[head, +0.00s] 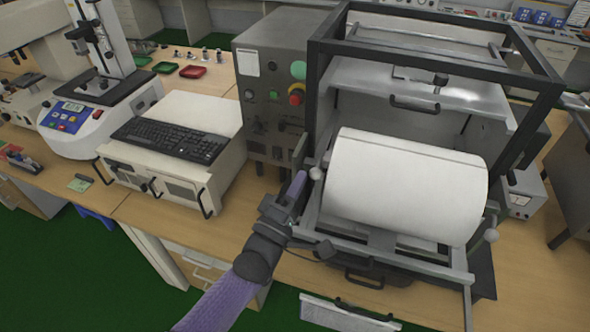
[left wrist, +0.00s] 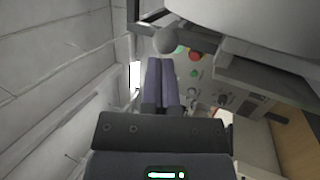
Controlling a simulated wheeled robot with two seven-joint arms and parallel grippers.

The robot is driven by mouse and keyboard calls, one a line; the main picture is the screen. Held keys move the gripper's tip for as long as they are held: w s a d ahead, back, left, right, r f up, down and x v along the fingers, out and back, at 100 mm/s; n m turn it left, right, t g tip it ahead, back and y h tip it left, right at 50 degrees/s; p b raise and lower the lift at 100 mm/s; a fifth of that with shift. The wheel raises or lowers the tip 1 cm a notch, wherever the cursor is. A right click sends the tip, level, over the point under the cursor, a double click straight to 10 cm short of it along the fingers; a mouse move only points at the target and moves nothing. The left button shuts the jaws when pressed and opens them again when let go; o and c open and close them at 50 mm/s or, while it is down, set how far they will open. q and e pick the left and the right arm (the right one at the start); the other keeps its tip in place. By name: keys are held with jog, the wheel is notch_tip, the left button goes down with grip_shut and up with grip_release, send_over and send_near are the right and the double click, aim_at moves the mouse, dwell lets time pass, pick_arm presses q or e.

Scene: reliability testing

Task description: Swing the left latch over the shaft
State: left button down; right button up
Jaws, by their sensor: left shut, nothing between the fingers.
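The white cylindrical roll (head: 405,187) lies across the dark frame of the machine. A grey ball knob (head: 317,173), seemingly the left latch's handle, sits at the roll's left end; in the left wrist view a ball knob (left wrist: 165,40) is just beyond my fingertips. My left gripper (head: 300,177) is shut and empty, just left of the knob; its two fingers lie together in the left wrist view (left wrist: 160,64). I cannot tell whether they touch the knob. The shaft's left end is not clearly visible. My right gripper is not in view.
A grey control box (head: 266,100) with a red stop button (head: 297,93) stands behind left of my gripper. The machine's black upper frame (head: 435,20) rises over the roll. Another ball knob (head: 491,235) is at the right end. A keyboard (head: 170,139) lies further left.

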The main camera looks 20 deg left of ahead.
pick_arm(q)
jog(key=w+r+n+g+y+p, duration=0.1)
jog(key=w+r+g+p, duration=0.2)
jog(key=w+g+p, duration=0.5)
jog(key=w+p, duration=0.1)
jog(key=p, duration=0.2)
jog(key=shift+d+r+n+y, duration=0.25)
jog(key=shift+r+n+y, duration=0.05)
jog(key=shift+r+y, duration=0.1)
jog(key=shift+r, duration=0.1)
jog(key=shift+r+p, duration=0.7)
jog(key=shift+p, duration=0.3)
